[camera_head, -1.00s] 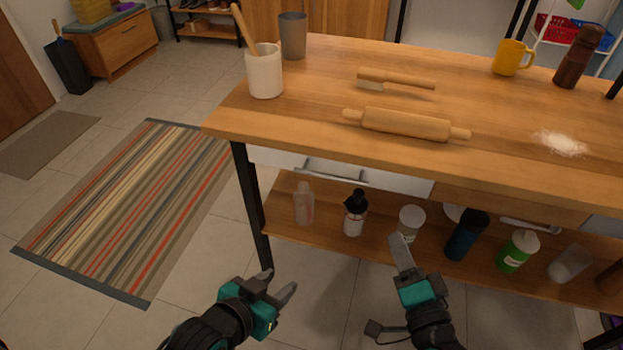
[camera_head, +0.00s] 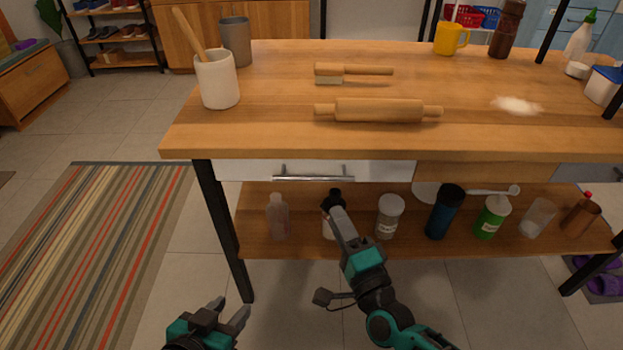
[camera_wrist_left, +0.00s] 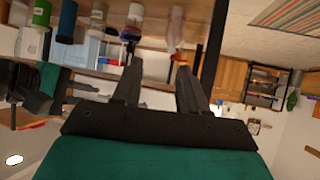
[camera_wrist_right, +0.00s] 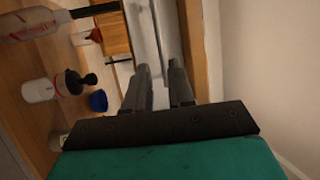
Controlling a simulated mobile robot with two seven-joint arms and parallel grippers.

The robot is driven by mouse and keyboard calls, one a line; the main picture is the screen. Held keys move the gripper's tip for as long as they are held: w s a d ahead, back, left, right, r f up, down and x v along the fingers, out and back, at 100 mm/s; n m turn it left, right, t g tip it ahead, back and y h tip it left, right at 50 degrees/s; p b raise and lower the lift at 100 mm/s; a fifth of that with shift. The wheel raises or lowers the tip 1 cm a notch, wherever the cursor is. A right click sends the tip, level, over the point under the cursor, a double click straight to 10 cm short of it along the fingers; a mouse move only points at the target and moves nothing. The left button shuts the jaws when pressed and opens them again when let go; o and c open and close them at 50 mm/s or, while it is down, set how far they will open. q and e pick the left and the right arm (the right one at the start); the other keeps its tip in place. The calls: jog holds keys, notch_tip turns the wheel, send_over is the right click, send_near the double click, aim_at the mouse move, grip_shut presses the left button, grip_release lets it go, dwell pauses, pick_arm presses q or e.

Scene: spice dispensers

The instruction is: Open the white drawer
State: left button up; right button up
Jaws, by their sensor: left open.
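The white drawer (camera_head: 385,173) sits under the left part of the wooden tabletop and looks shut. Its metal bar handle (camera_head: 313,178) runs along its front. In the right wrist view the drawer front (camera_wrist_right: 143,35) and bar handle (camera_wrist_right: 161,30) lie beyond the fingertips. My right gripper (camera_head: 338,213) is below the handle in the head view, apart from it. Its fingers (camera_wrist_right: 160,66) are apart with nothing between them. My left gripper (camera_head: 228,314) is low, left of the right one and in front of the table. Its fingers (camera_wrist_left: 160,62) are apart and empty.
A lower shelf (camera_head: 258,240) holds several bottles and jars, including a clear bottle (camera_head: 278,217) and a white jar (camera_head: 389,217). A black table leg (camera_head: 222,235) stands at the left. A rolling pin (camera_head: 380,110) lies on the tabletop.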

aim_at(316, 178)
jog(key=b+x, duration=0.2)
jog(key=x, duration=0.9)
jog(key=shift+w+a+r, duration=0.1)
jog(key=shift+w, duration=0.1)
